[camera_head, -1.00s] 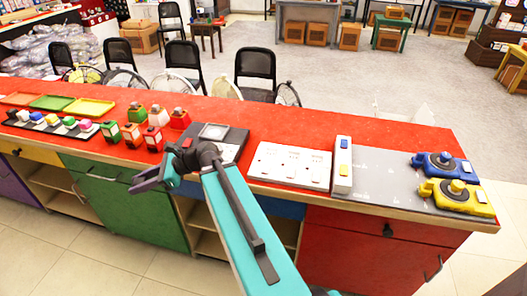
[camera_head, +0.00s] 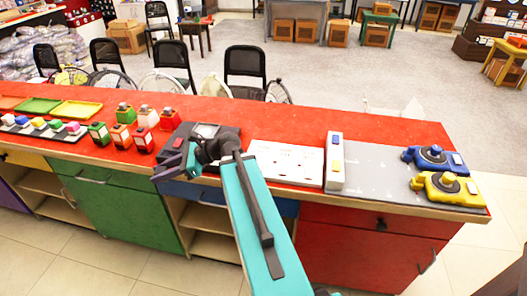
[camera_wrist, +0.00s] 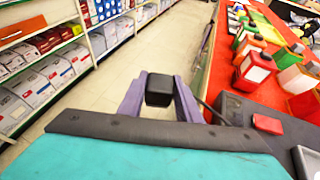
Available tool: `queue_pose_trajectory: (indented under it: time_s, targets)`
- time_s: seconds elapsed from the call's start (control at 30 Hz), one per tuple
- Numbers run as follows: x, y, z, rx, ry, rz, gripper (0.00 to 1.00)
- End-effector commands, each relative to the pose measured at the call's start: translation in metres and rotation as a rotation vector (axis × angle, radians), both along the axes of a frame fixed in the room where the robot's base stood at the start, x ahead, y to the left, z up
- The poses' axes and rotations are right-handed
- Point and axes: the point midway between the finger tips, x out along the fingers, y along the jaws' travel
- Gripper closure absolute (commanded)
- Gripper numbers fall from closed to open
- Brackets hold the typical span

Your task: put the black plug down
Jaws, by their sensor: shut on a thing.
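The black plug (camera_wrist: 159,90) is a small dark block between the purple fingers of my gripper (camera_wrist: 161,80) in the wrist view. My gripper is shut on it. In the head view my gripper (camera_head: 172,168) hangs just in front of the red counter's front edge, left of the black device. The plug cannot be made out clearly there. The red counter (camera_head: 385,127) runs across the head view. In the wrist view, the floor shows beyond the plug, and the counter (camera_wrist: 222,79) is to the right.
A black device (camera_head: 176,140) sits behind my gripper, partly hidden by my arm. Several coloured bottles (camera_head: 122,137) stand to its left. A white socket panel (camera_head: 285,160) and a grey board (camera_head: 375,172) with blue and yellow devices lie to the right. Shelves (camera_wrist: 45,75) show at left in the wrist view.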

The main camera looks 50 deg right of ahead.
Motion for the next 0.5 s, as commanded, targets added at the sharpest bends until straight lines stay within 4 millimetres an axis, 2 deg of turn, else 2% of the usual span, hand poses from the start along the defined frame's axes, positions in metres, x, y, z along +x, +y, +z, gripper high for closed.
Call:
queue_pose_trajectory:
  time_s: [0.03, 0.1, 0.5]
  targets:
    - [-0.005, -0.016, 0.000, -0.001, -0.001, -0.016, 0.92]
    - [-0.012, -0.034, 0.000, 0.000, 0.000, -0.029, 0.92]
    - [-0.062, -0.131, 0.002, -0.002, 0.000, -0.112, 0.92]
